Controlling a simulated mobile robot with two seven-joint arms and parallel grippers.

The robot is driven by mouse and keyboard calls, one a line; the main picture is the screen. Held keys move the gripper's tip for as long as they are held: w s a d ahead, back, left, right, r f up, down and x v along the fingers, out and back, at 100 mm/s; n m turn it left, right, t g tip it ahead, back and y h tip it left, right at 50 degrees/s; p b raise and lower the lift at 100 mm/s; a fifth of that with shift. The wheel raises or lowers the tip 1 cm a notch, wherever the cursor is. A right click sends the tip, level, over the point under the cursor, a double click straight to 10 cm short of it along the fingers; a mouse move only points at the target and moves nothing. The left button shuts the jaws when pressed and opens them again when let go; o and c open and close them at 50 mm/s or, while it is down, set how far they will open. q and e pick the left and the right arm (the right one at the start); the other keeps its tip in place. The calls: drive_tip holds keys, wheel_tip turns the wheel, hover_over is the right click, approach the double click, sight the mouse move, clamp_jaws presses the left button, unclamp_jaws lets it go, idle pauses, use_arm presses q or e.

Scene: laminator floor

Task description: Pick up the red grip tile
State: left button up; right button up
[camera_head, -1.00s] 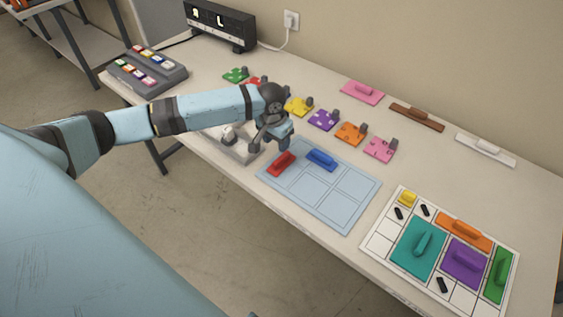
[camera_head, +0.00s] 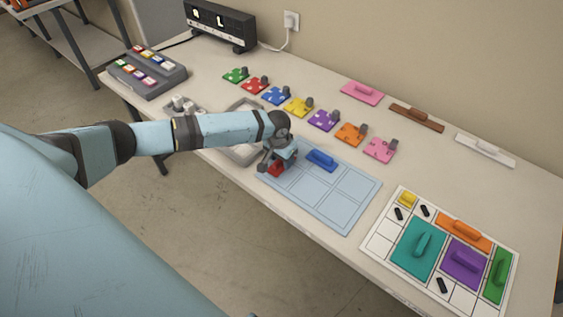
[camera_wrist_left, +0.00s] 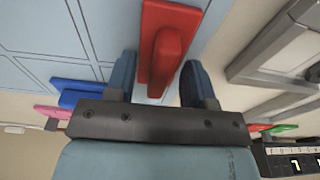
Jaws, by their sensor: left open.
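The red grip tile (camera_head: 276,170) lies on the light blue board (camera_head: 333,208) at its left end, partly hidden by my left gripper (camera_head: 270,166) in the head view. The left wrist view shows the tile (camera_wrist_left: 166,45) with its raised red grip between the two open fingers of the left gripper (camera_wrist_left: 160,85). The fingers stand apart from the grip on both sides. A blue grip tile (camera_head: 322,160) lies on the same board to the right; it also shows in the left wrist view (camera_wrist_left: 85,95). My right gripper is not in view.
A grey tray (camera_head: 246,152) stands just left of the board. A row of coloured puzzle pieces (camera_head: 298,107) lies behind it. A white board (camera_head: 376,243) with several coloured tiles lies at the right. The board's right part is bare.

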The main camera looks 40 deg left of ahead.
use_arm(q)
clamp_jaws()
drive_tip(key=shift+r, duration=0.1)
